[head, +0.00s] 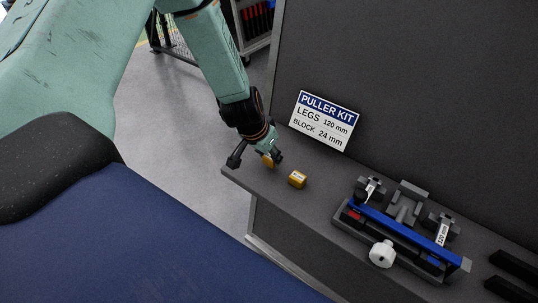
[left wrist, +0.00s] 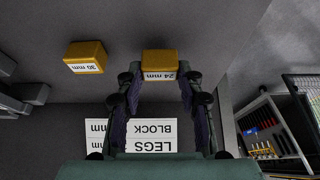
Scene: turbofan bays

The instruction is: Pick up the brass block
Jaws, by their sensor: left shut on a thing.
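My left gripper (head: 267,158) is shut on a brass block (left wrist: 159,62) labelled 24 mm, near the left end of the dark bench. The block sits between the fingertips in the left wrist view. In the head view only part of it shows beside the fingers, and I cannot tell whether it touches the bench top. A second brass block (head: 298,179), labelled 30 mm in the left wrist view (left wrist: 85,56), stands on the bench, apart from the gripper and to its right in the head view. My right gripper is not in view.
A sign (head: 324,121) reading PULLER KIT, legs 120 mm, block 24 mm, stands behind the blocks. A puller fixture with a blue bar (head: 400,235) and a white knob (head: 382,254) lies to the right. The bench's left edge is close to the gripper.

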